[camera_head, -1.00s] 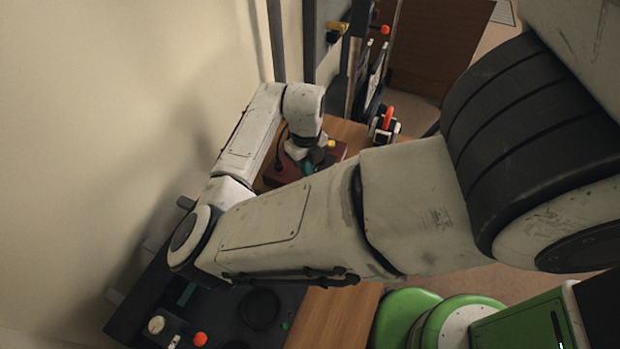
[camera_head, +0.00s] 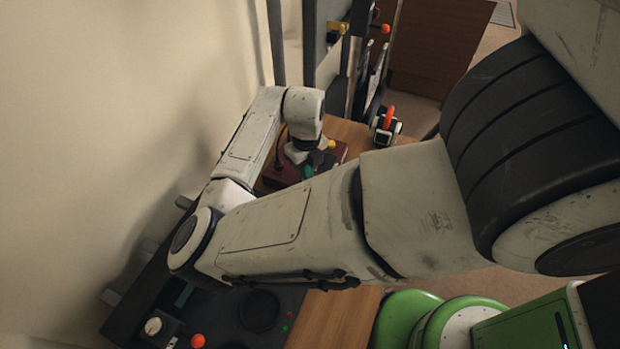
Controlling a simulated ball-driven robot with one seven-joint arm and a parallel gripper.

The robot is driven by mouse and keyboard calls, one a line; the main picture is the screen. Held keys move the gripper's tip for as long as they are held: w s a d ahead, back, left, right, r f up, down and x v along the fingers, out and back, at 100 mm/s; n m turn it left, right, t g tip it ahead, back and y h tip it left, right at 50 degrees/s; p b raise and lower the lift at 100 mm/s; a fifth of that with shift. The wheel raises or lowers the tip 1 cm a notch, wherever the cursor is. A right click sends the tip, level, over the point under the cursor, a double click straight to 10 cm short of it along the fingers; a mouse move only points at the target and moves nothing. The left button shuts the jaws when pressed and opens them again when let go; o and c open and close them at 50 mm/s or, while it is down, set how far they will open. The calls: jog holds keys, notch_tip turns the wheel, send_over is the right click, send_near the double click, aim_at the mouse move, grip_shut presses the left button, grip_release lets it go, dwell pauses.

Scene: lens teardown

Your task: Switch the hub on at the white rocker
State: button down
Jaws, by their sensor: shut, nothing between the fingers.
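My gripper (camera_head: 308,171) is at the far end of my folded arm, low over a dark red box (camera_head: 338,155) on the wooden bench. It is small here, and my forearm partly hides it; its jaws are shut with nothing between them. I cannot tell whether it touches the box. A yellow knob (camera_head: 331,144) is on the box beside it. I cannot make out a white rocker, and I cannot tell whether the red box is the hub.
A dark tray (camera_head: 235,306) at the lower left holds a round dark dish (camera_head: 260,310) and an orange knob (camera_head: 198,341). A red-handled device (camera_head: 387,124) stands on the bench beyond the box. The wall is close on the left. Green round stools (camera_head: 405,312) stand lower right.

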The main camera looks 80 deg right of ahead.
jog(key=shift+r, duration=0.1)
notch_tip(320, 180, up, 7)
jog(key=p, duration=0.5)
dwell(0.3)
jog(key=shift+s, duration=0.1)
dwell(0.6)
